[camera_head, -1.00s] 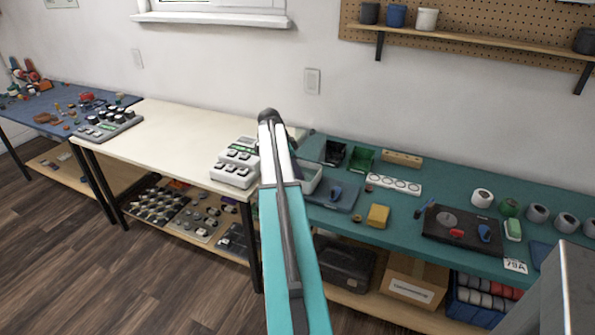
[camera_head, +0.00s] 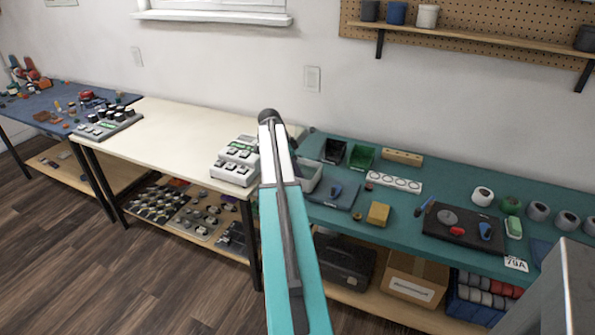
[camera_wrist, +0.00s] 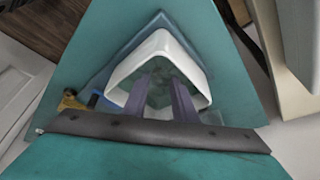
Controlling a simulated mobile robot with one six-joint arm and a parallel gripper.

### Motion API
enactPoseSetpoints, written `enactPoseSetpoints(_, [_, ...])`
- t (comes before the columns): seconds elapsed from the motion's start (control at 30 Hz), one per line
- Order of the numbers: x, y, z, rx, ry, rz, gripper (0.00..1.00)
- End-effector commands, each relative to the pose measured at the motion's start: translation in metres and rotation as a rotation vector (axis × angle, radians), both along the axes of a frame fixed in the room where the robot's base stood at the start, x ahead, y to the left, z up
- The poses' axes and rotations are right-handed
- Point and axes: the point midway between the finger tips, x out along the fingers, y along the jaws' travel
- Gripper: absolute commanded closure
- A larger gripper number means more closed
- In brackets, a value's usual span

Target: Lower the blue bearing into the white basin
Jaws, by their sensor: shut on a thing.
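The white basin (camera_wrist: 160,40) is in the middle of the wrist view, seen from above with its opening facing me. In the head view the basin (camera_head: 311,176) shows only in part, just right of my arm, which covers the rest. My gripper (camera_wrist: 163,90) has its two fingers reaching over the near rim into the basin's opening. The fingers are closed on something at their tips. The blue bearing is not clear in either view; the fingers and the dim inside of the basin hide it. My fingertips are hidden in the head view.
The basin stands on the teal bench (camera_head: 400,240). Around it are a black bin (camera_head: 334,151), a green bin (camera_head: 362,157), a blue-grey mat (camera_head: 345,203) and a yellow block (camera_head: 378,213). A grey switch box (camera_head: 235,163) stands left of my arm.

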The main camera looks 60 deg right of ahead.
Motion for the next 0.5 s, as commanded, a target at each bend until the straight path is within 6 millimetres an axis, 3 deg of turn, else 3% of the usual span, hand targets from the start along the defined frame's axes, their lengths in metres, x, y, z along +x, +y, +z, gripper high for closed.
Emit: enactPoseSetpoints(0.5, [-0.0002,0.0000,-0.0053,0.000,0.000,0.000,0.97])
